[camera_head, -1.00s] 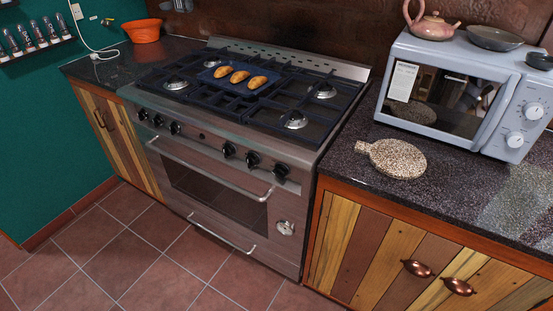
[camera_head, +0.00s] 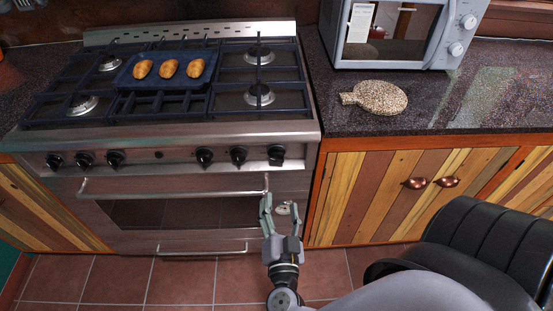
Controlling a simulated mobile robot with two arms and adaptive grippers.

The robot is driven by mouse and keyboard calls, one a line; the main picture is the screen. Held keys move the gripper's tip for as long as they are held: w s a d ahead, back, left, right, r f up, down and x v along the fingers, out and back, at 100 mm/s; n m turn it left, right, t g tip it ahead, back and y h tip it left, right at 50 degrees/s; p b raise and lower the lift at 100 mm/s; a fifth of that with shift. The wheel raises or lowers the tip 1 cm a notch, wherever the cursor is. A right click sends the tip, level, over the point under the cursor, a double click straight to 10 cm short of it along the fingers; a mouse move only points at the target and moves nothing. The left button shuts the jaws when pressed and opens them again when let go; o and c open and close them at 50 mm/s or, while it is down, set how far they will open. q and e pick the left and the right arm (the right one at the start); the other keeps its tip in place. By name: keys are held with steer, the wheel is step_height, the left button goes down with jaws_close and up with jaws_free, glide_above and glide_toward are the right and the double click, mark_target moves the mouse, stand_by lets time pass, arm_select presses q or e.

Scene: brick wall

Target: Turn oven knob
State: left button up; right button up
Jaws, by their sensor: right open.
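The oven (camera_head: 140,186) is a stainless steel stove with a front panel of several black knobs, such as the one at the right end (camera_head: 276,155). A small round silver knob (camera_head: 284,208) sits low at the right of the oven door and is partly hidden by my right gripper. My right gripper (camera_head: 281,205) comes up from below in front of the oven's right side. It is open and empty, and its fingers show on either side of the silver knob. I cannot tell whether it touches the knob. My left gripper is not in view.
The oven door handle (camera_head: 170,190) and a lower drawer handle (camera_head: 203,251) stick out. A blue tray (camera_head: 190,80) with three bread rolls sits on the burners. A microwave (camera_head: 400,50) and a speckled board (camera_head: 375,97) are on the right counter. Tiled floor (camera_head: 120,280) lies in front.

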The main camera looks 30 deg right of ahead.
mark_target(278, 160)
steer(key=p+x, duration=0.1)
steer(key=x, duration=1.5)
steer(key=shift+w+d, duration=0.1)
steer(key=shift+w, duration=0.1)
steer(key=shift+c, duration=0.2)
steer(key=c, duration=1.1)
